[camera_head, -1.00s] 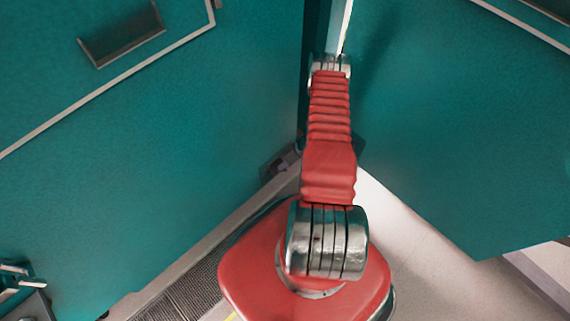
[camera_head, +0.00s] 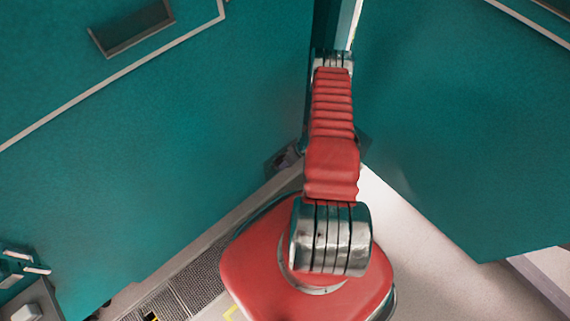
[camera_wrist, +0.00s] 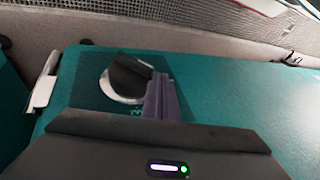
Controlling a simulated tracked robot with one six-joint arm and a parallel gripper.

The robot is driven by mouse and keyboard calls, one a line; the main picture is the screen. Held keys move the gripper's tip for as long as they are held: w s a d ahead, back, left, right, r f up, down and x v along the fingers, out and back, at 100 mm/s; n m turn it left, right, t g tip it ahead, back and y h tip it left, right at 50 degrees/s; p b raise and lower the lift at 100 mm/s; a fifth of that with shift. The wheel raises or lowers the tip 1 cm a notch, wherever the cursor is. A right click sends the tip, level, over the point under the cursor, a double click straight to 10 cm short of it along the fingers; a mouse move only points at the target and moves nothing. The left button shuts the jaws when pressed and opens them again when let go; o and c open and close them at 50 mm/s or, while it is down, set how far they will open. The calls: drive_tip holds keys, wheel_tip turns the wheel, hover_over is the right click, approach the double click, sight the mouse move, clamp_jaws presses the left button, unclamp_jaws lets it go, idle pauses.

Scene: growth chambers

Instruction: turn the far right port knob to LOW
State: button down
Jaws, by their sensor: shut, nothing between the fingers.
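In the wrist view a black knob (camera_wrist: 130,73) with a pale round ring behind it sits on a teal panel (camera_wrist: 230,95). Its grip lies slanted, with one end towards the lower right. My gripper (camera_wrist: 160,82) is shut, its grey-purple fingers just right of the knob. Whether they touch the grip I cannot tell. Part of a pale marking shows by the ring's lower edge. The fingers and gripper body hide the panel below, and I cannot read a LOW label. The gripper itself does not show in the head view.
Large teal walls stand left (camera_head: 170,140) and right (camera_head: 460,130) of my red arm in the head view. A recessed handle (camera_head: 132,28) is at upper left, and white-edged fittings (camera_head: 25,265) at lower left. Pale floor (camera_head: 420,235) shows at lower right.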

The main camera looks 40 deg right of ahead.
drive_tip(key=shift+d+r, duration=0.3)
drive_tip(key=shift+r, duration=0.05)
drive_tip(key=d+r, duration=0.2)
drive_tip(key=shift+d+r, duration=0.15)
drive_tip(key=shift+r, duration=0.15)
drive_tip(key=s+r, duration=0.3)
drive_tip(key=r, duration=0.6)
drive_tip(key=shift+d, duration=0.3)
